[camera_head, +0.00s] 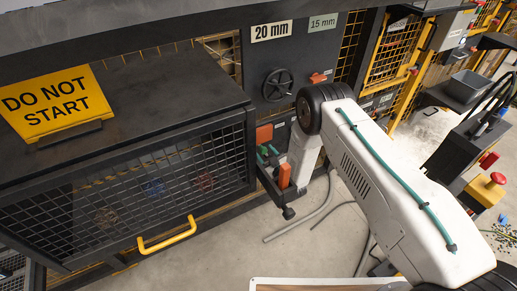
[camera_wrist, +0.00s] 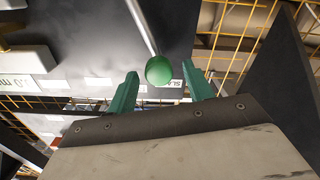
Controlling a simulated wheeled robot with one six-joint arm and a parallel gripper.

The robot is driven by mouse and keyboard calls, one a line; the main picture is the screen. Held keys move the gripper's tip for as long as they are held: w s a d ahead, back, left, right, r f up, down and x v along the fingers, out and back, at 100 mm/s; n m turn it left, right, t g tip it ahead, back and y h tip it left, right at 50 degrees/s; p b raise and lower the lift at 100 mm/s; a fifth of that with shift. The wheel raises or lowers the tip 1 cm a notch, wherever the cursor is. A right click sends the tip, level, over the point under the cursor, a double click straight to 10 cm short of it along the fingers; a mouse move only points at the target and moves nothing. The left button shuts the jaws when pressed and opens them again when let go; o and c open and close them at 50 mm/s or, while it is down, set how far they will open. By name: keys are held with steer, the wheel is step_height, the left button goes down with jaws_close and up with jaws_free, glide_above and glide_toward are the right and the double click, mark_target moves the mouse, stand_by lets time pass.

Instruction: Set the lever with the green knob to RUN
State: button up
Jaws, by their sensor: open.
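The lever's green knob (camera_wrist: 159,70) shows in the wrist view, a round ball at the end of a thin metal rod (camera_wrist: 141,25) that comes down from the top of the picture. My gripper (camera_wrist: 160,72) is open, with one green finger on each side of the knob in the picture. A gap shows between each finger and the knob, and I cannot tell whether the fingertips reach its depth. In the head view my gripper (camera_head: 267,153) is by the machine front, and the knob cannot be made out there. A partly hidden label (camera_wrist: 178,83) beginning "SL" is behind the knob.
A mesh guard with a yellow handle (camera_head: 167,234) and a "DO NOT START" sign (camera_head: 56,103) are left of my arm. A black handwheel (camera_head: 278,85) is on the panel above my gripper. A red emergency button (camera_head: 497,178) is at right.

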steer(key=shift+x, duration=2.15)
steer(key=shift+d, duration=0.1)
